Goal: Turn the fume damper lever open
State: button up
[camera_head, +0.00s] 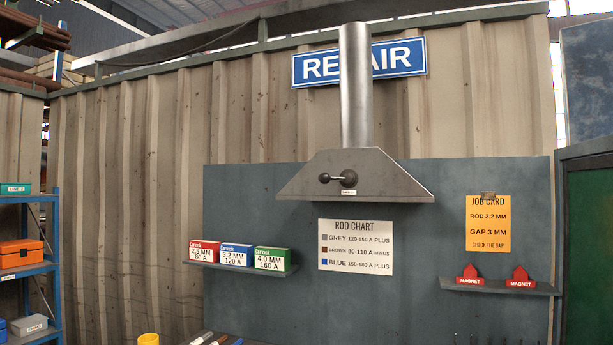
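The fume damper lever (337,178) is on the sloped front of a grey metal fume hood (380,176). It has a round hub at its right end and a dark ball knob (324,178) at its left end, so it lies about level, pointing left. A small white label (349,192) sits just below the hub; its text is too small to read. A round metal duct (356,90) rises from the hood. My gripper is not in view.
Red, blue and green rod boxes (237,256) sit on a small shelf below left of the hood. Two red magnets (520,277) sit on a shelf at right. A blue rack (55,260) stands at far left. The space directly before the hood looks clear.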

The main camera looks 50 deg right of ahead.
aim_at(324, 178)
jog(key=z, duration=0.1)
jog(key=i, duration=0.95)
jog(key=z, duration=0.2)
